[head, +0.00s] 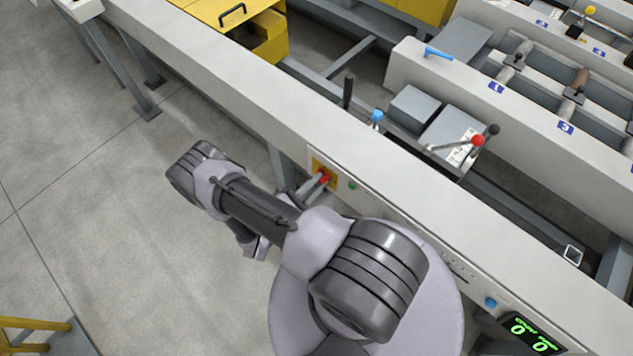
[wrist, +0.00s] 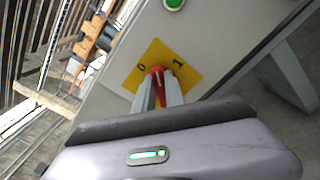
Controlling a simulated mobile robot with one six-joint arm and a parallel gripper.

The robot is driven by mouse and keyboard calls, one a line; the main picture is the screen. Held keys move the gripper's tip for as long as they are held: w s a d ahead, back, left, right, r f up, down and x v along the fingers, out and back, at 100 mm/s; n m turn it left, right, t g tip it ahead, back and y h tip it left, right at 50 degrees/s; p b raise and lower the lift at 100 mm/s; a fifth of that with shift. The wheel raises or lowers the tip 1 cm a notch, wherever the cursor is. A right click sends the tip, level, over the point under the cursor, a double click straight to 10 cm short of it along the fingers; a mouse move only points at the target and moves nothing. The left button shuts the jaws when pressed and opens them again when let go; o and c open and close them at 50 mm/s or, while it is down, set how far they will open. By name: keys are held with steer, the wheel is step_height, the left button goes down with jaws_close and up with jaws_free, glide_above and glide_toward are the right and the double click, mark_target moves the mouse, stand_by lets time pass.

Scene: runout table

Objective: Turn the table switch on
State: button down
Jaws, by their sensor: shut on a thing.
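The table switch is a red rotary handle (wrist: 157,71) on a yellow plate (wrist: 185,72) marked 0 and 1, on the table's side panel. In the head view, the red handle (head: 324,178) shows at the end of my gripper, on its yellow plate (head: 318,166). My gripper (wrist: 160,82) has its two fingers around the red handle, shut on it. In the wrist view, the handle points up between the 0 and the 1. My gripper (head: 314,187) reaches it from the aisle side, and my arm hides part of the panel.
A green button (wrist: 174,3) sits on the panel near the switch. A blue button (head: 490,302) and a display (head: 533,335) with green digits are farther right. Levers with blue (head: 377,116) and red knobs (head: 478,140) stand behind the table edge.

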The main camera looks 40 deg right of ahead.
steer(key=shift+s+f+m, duration=0.1)
steer(key=shift+f+m, duration=0.05)
steer(key=shift+m, duration=1.5)
steer(key=shift+s+f+m, duration=0.1)
steer(key=shift+f+m, duration=0.05)
steer(key=shift+m, duration=1.55)
steer(key=shift+s+f+m, duration=0.1)
steer(key=shift+f+m, duration=0.05)
steer(key=shift+m, duration=1.5)
steer(key=shift+w, duration=0.1)
steer(key=c, duration=1.4)
jaws_free()
steer(key=s+a+p, duration=0.1)
steer(key=a, duration=1.6)
steer(key=shift+s+a+p, duration=0.2)
steer(key=shift+p, duration=0.15)
